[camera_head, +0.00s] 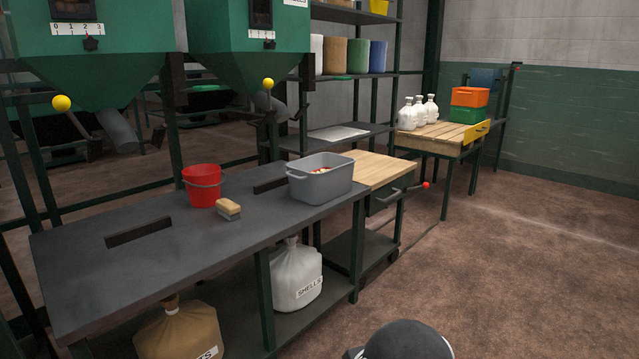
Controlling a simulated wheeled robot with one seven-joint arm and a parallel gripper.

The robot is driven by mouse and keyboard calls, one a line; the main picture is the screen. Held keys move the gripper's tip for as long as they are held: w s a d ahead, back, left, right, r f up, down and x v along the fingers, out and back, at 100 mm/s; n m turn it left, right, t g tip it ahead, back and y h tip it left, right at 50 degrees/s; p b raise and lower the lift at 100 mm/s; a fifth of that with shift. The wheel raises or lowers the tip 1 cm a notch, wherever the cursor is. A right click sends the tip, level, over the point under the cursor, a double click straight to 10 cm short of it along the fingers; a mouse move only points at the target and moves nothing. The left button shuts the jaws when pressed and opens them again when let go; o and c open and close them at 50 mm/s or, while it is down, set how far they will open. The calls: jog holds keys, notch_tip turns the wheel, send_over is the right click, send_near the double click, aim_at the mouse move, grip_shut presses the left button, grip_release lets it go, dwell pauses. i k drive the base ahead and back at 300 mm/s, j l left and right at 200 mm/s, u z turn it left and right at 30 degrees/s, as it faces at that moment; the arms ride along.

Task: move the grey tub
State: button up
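The grey tub (321,185) stands upright near the right end of the dark bench (140,243). It is open at the top, with a handle at its left side and some reddish and pale contents inside. Its base rests on the bench top. No gripper fingers show in this view. A dark rounded shape at the bottom edge looks like a part of my own body.
A red bucket (203,187) and a brush-like block (228,209) stand left of the tub. A wooden-topped table (377,170) adjoins on the right, with a red-knobbed lever (425,185). Bags, including one marked SHELLS (296,275), sit below. The brown floor (500,270) at right is clear.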

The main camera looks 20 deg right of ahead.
aim_at(318, 178)
jog(key=i+j+z, duration=0.25)
jog(key=i+j, duration=0.15)
jog(key=i, duration=0.25)
jog(key=i+j+z, duration=0.25)
jog(key=i+j, duration=0.25)
jog(key=z, duration=0.85)
jog(key=i+j, duration=0.05)
